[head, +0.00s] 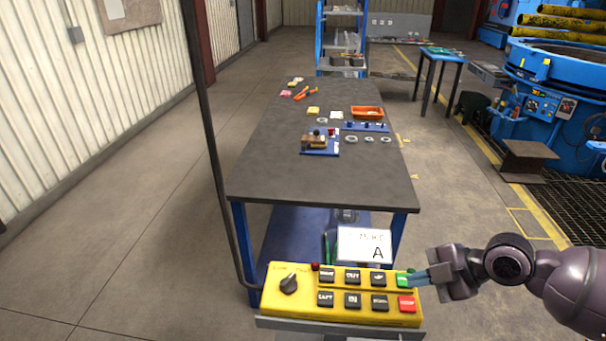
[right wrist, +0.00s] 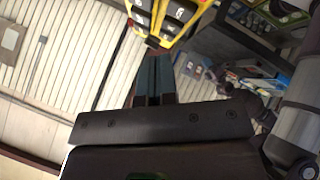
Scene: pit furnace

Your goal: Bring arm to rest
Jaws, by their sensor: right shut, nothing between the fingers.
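My right arm comes in from the right in the head view. Its gripper (head: 420,279) is shut and empty, with its fingertips at the green button (head: 403,279) on the right end of the yellow control panel (head: 345,294). I cannot tell whether the tips touch the button. In the right wrist view the shut fingers (right wrist: 155,72) point toward the yellow panel (right wrist: 168,18). My left gripper is not in view.
A dark-topped workbench (head: 270,165) with small parts and an orange tray (head: 367,112) stands behind the panel. A dark pole (head: 212,150) rises left of it. Blue furnace equipment (head: 555,110) is at the right. The floor at left is clear.

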